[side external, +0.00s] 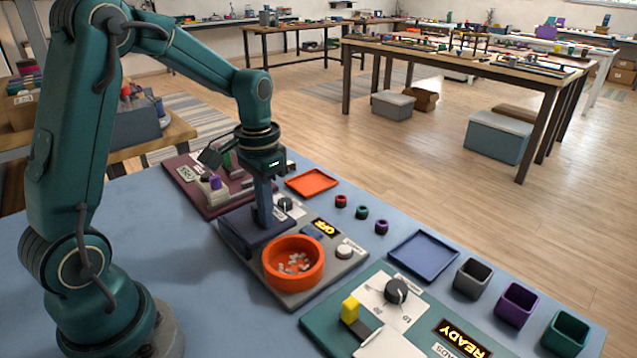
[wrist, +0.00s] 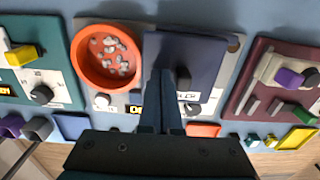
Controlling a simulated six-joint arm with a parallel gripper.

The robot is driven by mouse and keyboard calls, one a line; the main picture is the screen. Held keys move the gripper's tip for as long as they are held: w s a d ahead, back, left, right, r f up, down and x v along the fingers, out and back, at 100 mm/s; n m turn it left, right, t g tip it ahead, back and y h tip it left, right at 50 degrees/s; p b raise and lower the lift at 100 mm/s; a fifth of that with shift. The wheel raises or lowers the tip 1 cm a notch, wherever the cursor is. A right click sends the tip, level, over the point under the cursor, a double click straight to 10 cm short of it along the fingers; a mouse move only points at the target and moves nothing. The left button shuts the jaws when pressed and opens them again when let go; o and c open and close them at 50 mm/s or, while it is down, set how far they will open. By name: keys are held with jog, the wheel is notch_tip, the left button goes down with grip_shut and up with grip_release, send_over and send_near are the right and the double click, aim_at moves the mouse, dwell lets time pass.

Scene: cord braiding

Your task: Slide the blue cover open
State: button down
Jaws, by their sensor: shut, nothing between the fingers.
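The blue cover (side external: 240,238) is a flat dark blue plate on the grey middle panel, beside the orange bowl (side external: 293,263). In the wrist view the cover (wrist: 205,55) lies right of the bowl (wrist: 83,66), whose inside shows. A small dark upright piece (wrist: 183,78) stands at the cover. My gripper (side external: 266,218) points down over the cover, fingers together and empty. In the wrist view the fingertips (wrist: 161,75) are just left of that dark piece. I cannot tell whether they touch it or the cover.
The bowl holds several small grey pieces. A teal panel (side external: 322,325) with a yellow lever (side external: 350,309) and a maroon panel (side external: 187,195) flank the grey one. An orange tray (side external: 312,183), small rings, a blue tray (side external: 424,255) and open boxes line the far edge.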

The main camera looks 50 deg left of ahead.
jog(key=shift+d, duration=0.25)
notch_tip(320, 180, up, 11)
dwell(0.7)
